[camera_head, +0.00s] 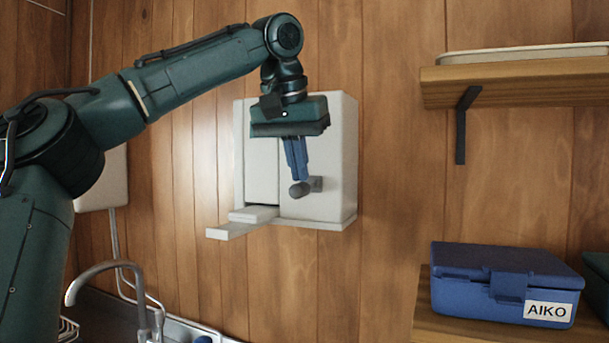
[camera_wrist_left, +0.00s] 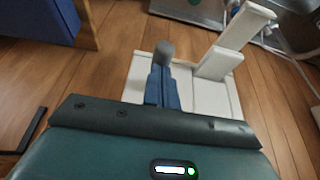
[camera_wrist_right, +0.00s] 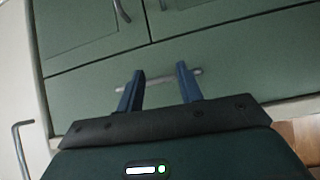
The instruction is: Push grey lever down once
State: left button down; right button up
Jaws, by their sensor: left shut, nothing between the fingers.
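The white wall dispenser (camera_head: 325,145) hangs on the wood-panelled wall. Its grey lever (camera_head: 301,188) sticks out from the right part of its front, low down. My left gripper (camera_head: 298,178) is shut and empty, with its blue fingers pointing down just above the lever's rounded end. Whether the fingertips touch the lever, I cannot tell. In the left wrist view the grey lever (camera_wrist_left: 165,52) shows right at the tips of the shut fingers (camera_wrist_left: 160,70). My right gripper (camera_wrist_right: 160,75) is open and empty, in front of green cabinet fronts with a bar handle.
A wooden shelf (camera_head: 520,82) with a black bracket is at the upper right. A blue box (camera_head: 500,283) labelled AIKO stands on a lower shelf. A tap (camera_head: 112,270) and sink are at the lower left. A white ledge (camera_head: 232,230) juts out from the dispenser's lower left.

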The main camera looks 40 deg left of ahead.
pick_arm(q)
jog(key=shift+f+b, duration=0.3)
jog(key=shift+f, duration=0.45)
notch_tip(320, 180, up, 4)
jog(key=p, duration=0.3)
jog(key=shift+s+f+p, duration=0.15)
jog(key=shift+f+p, duration=0.1)
jog(key=shift+p, duration=0.15)
notch_tip(320, 180, up, 2)
jog(key=shift+s+d+r, duration=0.1)
jog(key=shift+s+r, duration=0.05)
jog(key=shift+r, duration=0.05)
jog(key=shift+s+r, duration=0.15)
jog(key=shift+r, duration=1.05)
